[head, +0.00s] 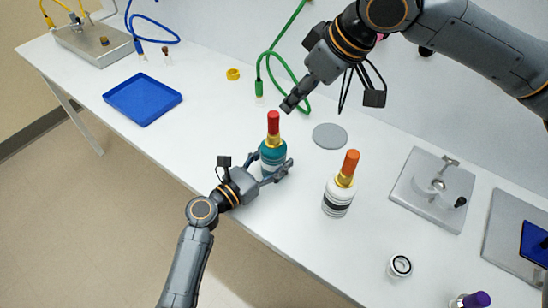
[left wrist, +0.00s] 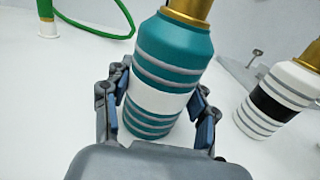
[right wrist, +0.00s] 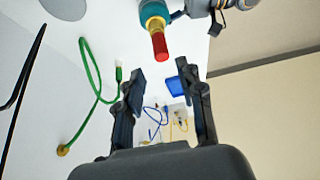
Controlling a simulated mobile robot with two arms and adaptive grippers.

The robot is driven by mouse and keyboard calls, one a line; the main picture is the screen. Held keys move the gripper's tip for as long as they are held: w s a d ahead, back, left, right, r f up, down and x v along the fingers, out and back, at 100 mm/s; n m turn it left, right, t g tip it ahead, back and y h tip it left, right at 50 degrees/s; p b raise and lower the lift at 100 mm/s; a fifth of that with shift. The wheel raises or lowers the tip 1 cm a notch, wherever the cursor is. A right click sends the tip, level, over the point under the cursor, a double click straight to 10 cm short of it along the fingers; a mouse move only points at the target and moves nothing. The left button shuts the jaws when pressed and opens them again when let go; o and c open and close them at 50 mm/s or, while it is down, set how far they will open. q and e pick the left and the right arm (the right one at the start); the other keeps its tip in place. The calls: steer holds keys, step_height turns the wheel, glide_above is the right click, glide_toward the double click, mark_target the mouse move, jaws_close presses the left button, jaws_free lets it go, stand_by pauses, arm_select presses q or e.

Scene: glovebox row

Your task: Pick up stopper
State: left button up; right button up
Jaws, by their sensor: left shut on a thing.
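A teal bottle (head: 271,154) with grey and white bands and a gold neck stands on the white table; a red stopper (head: 273,122) sits in its top. My left gripper (head: 275,173) is shut around the bottle's body, with a finger on each side in the left wrist view. My right gripper (head: 287,104) is above the table, a little above and right of the red stopper in the head view. It is open and empty in the right wrist view (right wrist: 160,76), where the red stopper (right wrist: 159,46) shows beyond the fingertips. A white bottle (head: 338,196) with an orange stopper (head: 349,162) stands to the right.
A grey disc (head: 330,136) lies behind the bottles. A green hose (head: 268,60) with its fitting is at the back. A blue tray (head: 142,99) is at the left. A metal plate with a clamp (head: 432,190) and a small white ring-topped piece (head: 400,266) are at the right.

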mark_target(275, 113)
stand_by(0.3)
steer(key=shift+o, duration=1.4)
steer(key=shift+a, duration=0.25)
steer(key=w+a+f+m+h, duration=0.1)
steer(key=f, duration=0.1)
steer(key=w+a+f+m, duration=0.1)
steer(key=f+m, duration=0.1)
steer(key=w+a+f+m+h, duration=0.1)
steer(key=f+m, duration=0.1)
steer(key=shift+w+a+f+t+h, duration=0.15)
steer(key=shift+a+f+t+h, duration=0.15)
steer(key=shift+f, duration=0.05)
steer(key=x, duration=0.5)
steer(key=shift+a+f, duration=0.15)
steer(key=shift+f, duration=0.25)
